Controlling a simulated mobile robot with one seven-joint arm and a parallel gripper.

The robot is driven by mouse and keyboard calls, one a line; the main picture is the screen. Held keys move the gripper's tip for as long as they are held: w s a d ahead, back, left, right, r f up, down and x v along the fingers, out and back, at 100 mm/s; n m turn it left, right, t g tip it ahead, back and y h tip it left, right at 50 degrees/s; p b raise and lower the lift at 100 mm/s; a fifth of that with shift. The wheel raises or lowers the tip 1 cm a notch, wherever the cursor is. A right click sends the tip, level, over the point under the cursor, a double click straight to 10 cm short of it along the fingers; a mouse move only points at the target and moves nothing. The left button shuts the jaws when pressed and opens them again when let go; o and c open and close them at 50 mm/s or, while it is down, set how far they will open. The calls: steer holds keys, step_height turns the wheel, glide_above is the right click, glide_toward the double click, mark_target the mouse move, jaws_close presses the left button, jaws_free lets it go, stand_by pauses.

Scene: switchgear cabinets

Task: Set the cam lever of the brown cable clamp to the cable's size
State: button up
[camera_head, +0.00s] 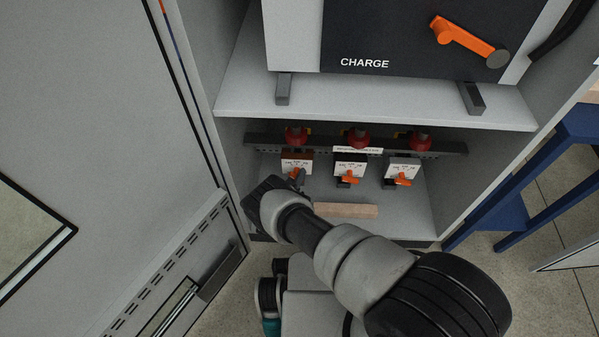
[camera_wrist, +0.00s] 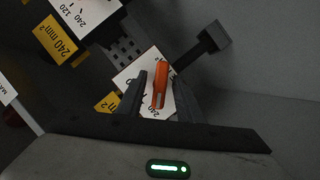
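The brown cable clamp (camera_head: 297,157) is the leftmost of three clamps on the rail, with a white scale plate on its front. My gripper (camera_head: 296,182) is in front of its lower part and hides some of it. In the wrist view an orange cam lever (camera_wrist: 161,84) stands over a white scale plate (camera_wrist: 129,82). My gripper (camera_wrist: 157,76) has one finger on each side of this lever, with a narrow gap showing on the left. The pointer's reading is not clear. A yellow tag (camera_wrist: 107,102) beside the plate is partly hidden, its number unreadable.
A black clamp (camera_head: 350,160) and a grey clamp (camera_head: 402,166), both with orange levers, sit to the right. A shelf (camera_head: 380,110) is above, and a wooden strip (camera_head: 345,210) lies below.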

stand_by(0.3)
jaws_close()
